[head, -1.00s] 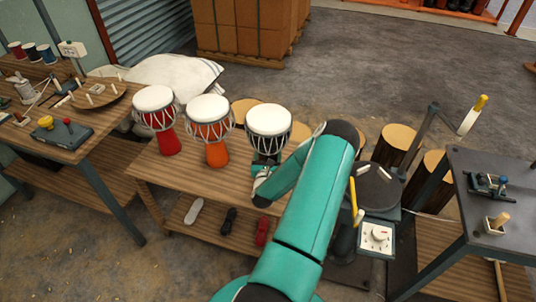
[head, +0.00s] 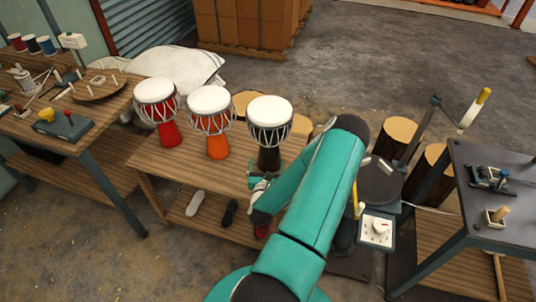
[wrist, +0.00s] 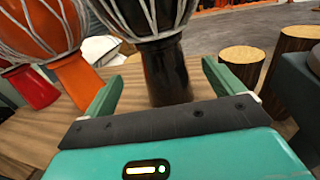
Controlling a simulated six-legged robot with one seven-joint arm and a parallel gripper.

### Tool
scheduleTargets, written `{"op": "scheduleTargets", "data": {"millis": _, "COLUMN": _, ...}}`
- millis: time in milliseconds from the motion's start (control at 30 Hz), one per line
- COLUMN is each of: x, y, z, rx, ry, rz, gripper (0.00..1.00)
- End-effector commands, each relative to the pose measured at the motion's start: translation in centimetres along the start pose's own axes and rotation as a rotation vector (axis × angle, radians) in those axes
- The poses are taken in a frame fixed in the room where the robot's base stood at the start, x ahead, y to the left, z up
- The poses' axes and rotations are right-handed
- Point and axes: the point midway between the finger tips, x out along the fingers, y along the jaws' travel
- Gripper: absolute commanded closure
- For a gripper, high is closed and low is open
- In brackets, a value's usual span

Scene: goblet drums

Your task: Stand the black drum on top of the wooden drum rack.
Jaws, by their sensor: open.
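The black drum (head: 269,118) has a white head and a rope-laced bowl. It stands upright on the wooden drum rack (head: 180,165), near the right of the top, to the right of an orange drum. In the wrist view its black foot (wrist: 168,75) shows between my two green fingers, with a gap on each side. My gripper (head: 262,176) is open on the near side of the foot, low by the rack top.
The red drum (head: 168,132) and orange drum (head: 216,146) stand left of the black drum. Left is a workbench (head: 100,120); right are a dark round turntable (head: 380,180) and a dark table (head: 500,160). Log stumps (head: 398,135) stand behind.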

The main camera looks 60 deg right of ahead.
Motion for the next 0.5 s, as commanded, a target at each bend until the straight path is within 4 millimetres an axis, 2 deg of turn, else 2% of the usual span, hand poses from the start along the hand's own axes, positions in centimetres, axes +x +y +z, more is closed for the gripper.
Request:
{"op": "scheduleTargets", "data": {"millis": 100, "x": -1.6, "y": -0.1, "z": 0.0, "rx": 0.001, "ry": 0.001, "rz": -0.001, "gripper": 0.07}}
{"op": "scheduleTargets", "data": {"millis": 200, "x": -2.3, "y": 0.0, "z": 0.0, "rx": 0.0, "ry": 0.0, "rz": 0.0, "gripper": 0.07}}
{"op": "scheduleTargets", "data": {"millis": 500, "x": -2.4, "y": 0.2, "z": 0.2, "rx": -0.014, "ry": 0.001, "rz": 0.01, "gripper": 0.07}}
